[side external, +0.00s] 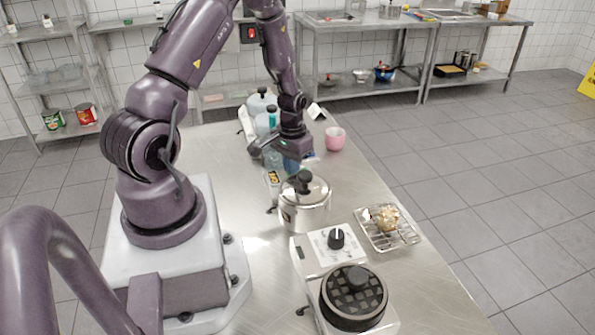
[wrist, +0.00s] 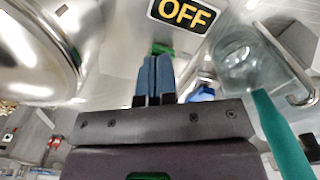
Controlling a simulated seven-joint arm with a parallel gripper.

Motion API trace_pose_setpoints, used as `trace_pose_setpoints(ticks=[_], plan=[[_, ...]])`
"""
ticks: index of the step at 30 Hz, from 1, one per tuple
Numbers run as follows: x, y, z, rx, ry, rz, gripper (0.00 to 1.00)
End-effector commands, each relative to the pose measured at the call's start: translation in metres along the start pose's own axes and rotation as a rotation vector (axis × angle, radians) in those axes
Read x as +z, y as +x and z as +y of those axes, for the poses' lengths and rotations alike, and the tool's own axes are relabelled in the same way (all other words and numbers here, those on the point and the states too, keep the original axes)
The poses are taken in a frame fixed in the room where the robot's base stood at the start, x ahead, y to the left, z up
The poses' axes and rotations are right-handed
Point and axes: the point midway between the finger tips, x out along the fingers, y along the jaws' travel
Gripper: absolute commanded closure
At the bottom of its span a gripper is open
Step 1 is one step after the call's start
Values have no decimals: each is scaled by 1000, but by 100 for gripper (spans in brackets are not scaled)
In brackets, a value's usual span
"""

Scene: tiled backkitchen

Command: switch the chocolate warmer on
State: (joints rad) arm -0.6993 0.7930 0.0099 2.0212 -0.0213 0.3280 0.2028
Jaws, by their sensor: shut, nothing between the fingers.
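I cannot tell for sure which appliance is the chocolate warmer. A lidded steel pot (side external: 304,208) with a black lid knob stands mid-bench, and its shiny side fills the left of the wrist view (wrist: 42,55). A black label reading OFF (wrist: 181,12) in yellow is at the top of the wrist view. In the side view my gripper (side external: 291,166) is low, just behind the pot. A green piece (wrist: 162,48) shows at its fingertips.
A white-plated unit with a black dial (side external: 337,238) and a round black-topped part (side external: 354,297) is at the near end. A wire rack (side external: 402,239) and pink cup (side external: 335,139) are on the right. Clear bottles (side external: 262,104) stand behind my gripper; a teal stick (wrist: 283,135) is close right.

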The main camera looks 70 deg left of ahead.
Motion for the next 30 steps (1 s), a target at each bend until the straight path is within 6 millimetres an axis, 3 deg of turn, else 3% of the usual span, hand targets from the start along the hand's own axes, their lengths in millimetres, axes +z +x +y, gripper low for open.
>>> trace_pose_setpoints(ticks=[10,30], plan=[[-1,0,0,0,0,2,100],[0,-54,0,0,0,2,100]])
